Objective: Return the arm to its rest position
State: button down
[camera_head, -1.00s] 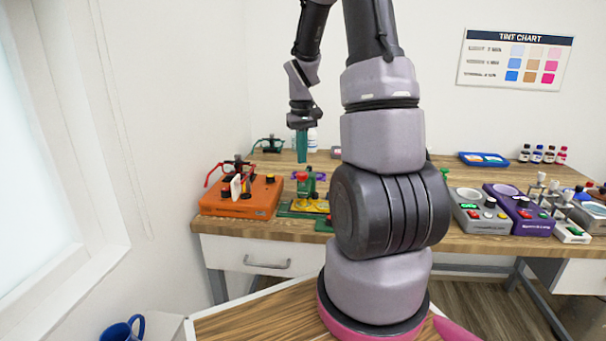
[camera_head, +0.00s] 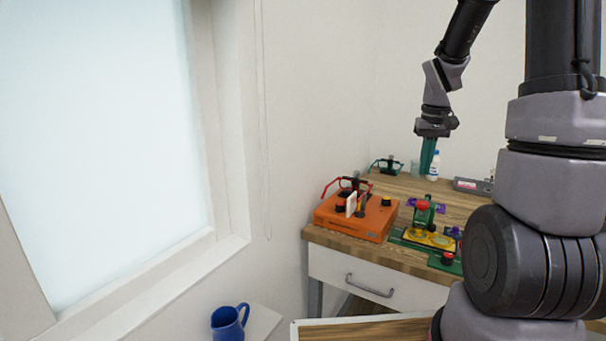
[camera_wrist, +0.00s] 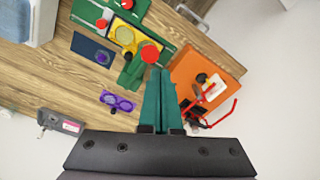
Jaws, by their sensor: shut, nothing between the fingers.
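My arm stands at the right of the head view, bent over, with its wrist hanging down above the workbench (camera_head: 455,207). My gripper (camera_head: 428,165) has green fingers that point downward over the back part of the bench. In the wrist view the two green fingers of my gripper (camera_wrist: 158,80) lie together, with nothing between them. The fingertips appear apart from the items on the bench.
An orange box (camera_head: 357,218) with red glasses on it sits at the bench's left end. A green-and-yellow device (camera_head: 428,236) stands beside it. A white bottle (camera_head: 434,166) stands behind my gripper. A blue mug (camera_head: 229,322) is at lower left, near the window.

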jog(key=s+a+r+m+t+y, duration=0.1)
jog(key=s+a+r+t, duration=0.2)
jog(key=s+a+r, duration=0.2)
jog(key=s+a+r+m+t+y, duration=0.1)
jog(key=s+a+r, duration=0.5)
jog(key=s+r, duration=0.6)
jog(key=shift+s+a+m+t, duration=0.2)
jog(key=shift+s+m+t, duration=0.4)
jog(key=shift+t, duration=0.6)
